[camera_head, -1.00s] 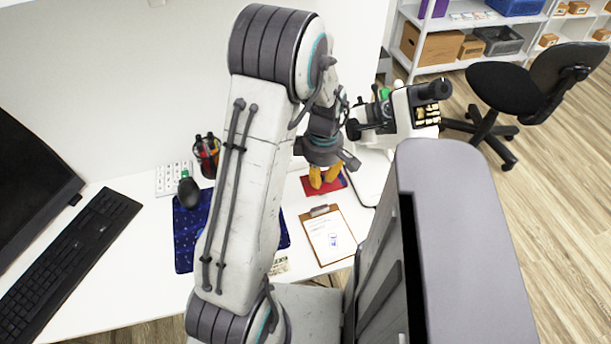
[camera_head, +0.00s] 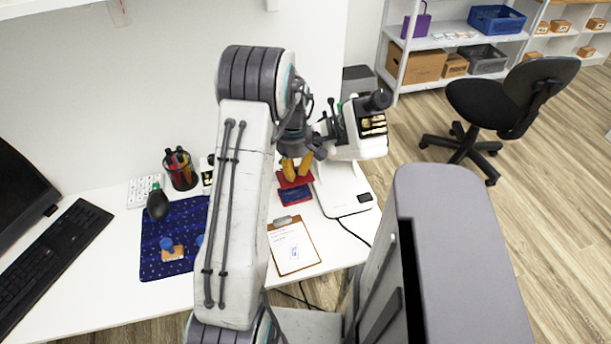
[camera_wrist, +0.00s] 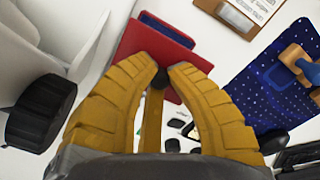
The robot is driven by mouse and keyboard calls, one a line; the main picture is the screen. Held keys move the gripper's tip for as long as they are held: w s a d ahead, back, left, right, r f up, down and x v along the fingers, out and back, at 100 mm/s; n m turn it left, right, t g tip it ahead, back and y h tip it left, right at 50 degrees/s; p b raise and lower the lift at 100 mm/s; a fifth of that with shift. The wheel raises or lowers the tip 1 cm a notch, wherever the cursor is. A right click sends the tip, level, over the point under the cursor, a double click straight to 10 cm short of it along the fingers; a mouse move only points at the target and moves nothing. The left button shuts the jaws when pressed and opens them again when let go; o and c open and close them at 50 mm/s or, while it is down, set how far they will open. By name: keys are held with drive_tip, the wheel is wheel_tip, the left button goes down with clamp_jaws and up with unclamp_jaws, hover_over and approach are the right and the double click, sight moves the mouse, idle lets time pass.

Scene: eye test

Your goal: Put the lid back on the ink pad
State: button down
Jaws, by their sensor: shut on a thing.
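The red lid (camera_wrist: 150,40) is at my gripper's fingertips (camera_wrist: 160,72), which close on a small dark knob on it. My gripper (camera_head: 297,176) has yellow fingers and points down over the desk. In the head view the lid (camera_head: 286,182) shows just under the fingertips. The ink pad (camera_head: 295,196), dark blue with a red rim, lies in front of the lid. In the wrist view the ink pad (camera_wrist: 190,33) shows partly beyond the lid, which covers the rest of it. I cannot tell how high the lid is above it.
A white microscope (camera_head: 345,185) stands close on the right. A clipboard (camera_head: 293,247) lies in front. A blue dotted mat (camera_head: 165,235) with a wooden-handled stamp (camera_head: 172,252) is to the left.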

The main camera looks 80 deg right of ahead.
sight(295, 192)
drive_tip(key=shift+f+b, duration=2.25)
drive_tip(key=shift+f, duration=0.95)
drive_tip(key=shift+f, duration=0.1)
idle(0.4)
drive_tip(key=c, duration=0.6)
unclamp_jaws()
idle(0.5)
drive_tip(key=shift+r+p, duration=2.2)
drive_tip(key=shift+r, duration=1.35)
